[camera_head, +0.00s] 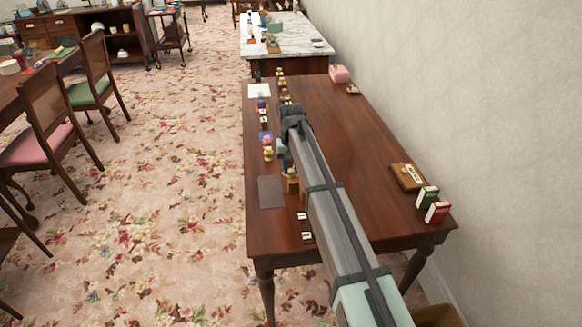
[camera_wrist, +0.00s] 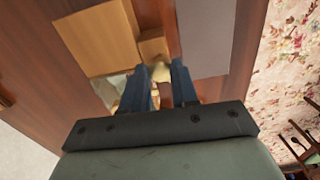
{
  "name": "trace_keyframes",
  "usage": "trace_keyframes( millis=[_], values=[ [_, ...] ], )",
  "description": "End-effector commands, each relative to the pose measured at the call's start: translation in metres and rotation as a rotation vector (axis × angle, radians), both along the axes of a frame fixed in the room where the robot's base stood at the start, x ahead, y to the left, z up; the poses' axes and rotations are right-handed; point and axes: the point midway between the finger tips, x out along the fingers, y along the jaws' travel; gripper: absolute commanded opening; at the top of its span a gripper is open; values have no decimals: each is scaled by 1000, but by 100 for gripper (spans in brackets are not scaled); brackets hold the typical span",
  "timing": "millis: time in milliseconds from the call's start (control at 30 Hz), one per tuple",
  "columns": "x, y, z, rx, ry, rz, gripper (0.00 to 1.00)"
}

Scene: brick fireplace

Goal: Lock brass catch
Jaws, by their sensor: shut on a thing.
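In the wrist view, my gripper (camera_wrist: 160,70) points at a light wooden box (camera_wrist: 98,38) and a smaller wooden block beside it (camera_wrist: 152,46). Its two dark blue fingers are shut on a small brass-coloured piece, the brass catch (camera_wrist: 161,75), at the block's near edge. The fingers hide most of the catch, so I cannot tell whether it is locked. In the head view, my gripper (camera_head: 286,164) is low over the left part of the dark wooden table; a bit of the light wood (camera_head: 293,186) shows beside my arm.
A grey mat (camera_head: 271,192) lies left of the gripper, and also shows in the wrist view (camera_wrist: 206,38). Small items line the table's left edge. A wooden plaque (camera_head: 408,176) and green (camera_head: 427,197) and red (camera_head: 438,212) boxes stand at right. The table's middle right (camera_head: 350,140) is clear.

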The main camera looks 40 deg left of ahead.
Motion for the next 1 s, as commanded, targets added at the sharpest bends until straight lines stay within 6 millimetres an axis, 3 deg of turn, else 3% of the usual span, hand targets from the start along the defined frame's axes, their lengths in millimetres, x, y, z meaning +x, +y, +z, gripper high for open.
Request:
trace_keyframes(
  millis=[600,1000],
  values=[
    [0,0,0,0,0,-548,0],
    [0,0,0,0,0,-732,0]
  ],
)
